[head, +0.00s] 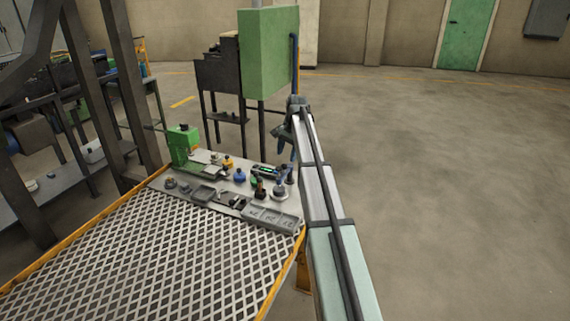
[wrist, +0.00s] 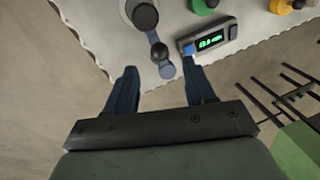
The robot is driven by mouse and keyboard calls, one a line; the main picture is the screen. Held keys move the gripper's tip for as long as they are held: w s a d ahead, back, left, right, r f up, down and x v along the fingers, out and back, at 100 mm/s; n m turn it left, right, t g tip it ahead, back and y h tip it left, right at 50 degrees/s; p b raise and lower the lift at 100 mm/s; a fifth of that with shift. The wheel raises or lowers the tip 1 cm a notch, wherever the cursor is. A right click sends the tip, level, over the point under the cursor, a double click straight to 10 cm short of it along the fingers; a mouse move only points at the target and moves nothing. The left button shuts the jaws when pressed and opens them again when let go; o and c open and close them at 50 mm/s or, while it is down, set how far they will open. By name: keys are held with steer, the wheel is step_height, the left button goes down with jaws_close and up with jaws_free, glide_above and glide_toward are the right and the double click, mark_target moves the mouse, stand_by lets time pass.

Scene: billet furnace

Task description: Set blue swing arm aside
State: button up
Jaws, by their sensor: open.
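The blue swing arm (wrist: 152,38) reaches out from a grey base with a dark knob at the table edge in the wrist view. It has a black ball on it and a rounded blue end. In the head view the blue swing arm (head: 282,176) is small, near the table's far right corner. My gripper (wrist: 161,76) is open, with its two blue fingers spread to either side of the arm's rounded end; I cannot tell the height gap. In the head view my gripper (head: 293,147) is above and beyond that corner. Nothing is visibly held.
A gauge with a green display (wrist: 212,38) stands close to my right finger. Small knobbed pieces, including a blue one (head: 239,176), and grey trays (head: 270,217) crowd the table's far end. The mesh tabletop (head: 150,255) is bare. A green cabinet (head: 268,52) stands behind.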

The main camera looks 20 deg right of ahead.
mark_target(285, 164)
steer(key=shift+w+a+f, duration=0.1)
steer(key=shift+w+f, duration=0.05)
steer(key=shift+f, duration=0.75)
steer(key=shift+w+a+f, duration=0.1)
steer(key=shift+w+f, duration=0.05)
steer(key=shift+f, duration=0.8)
steer(key=shift+w+a+f, duration=0.1)
steer(key=shift+w+f, duration=0.05)
steer(key=shift+f, duration=0.75)
steer(key=shift+c, duration=0.2)
jaws_close()
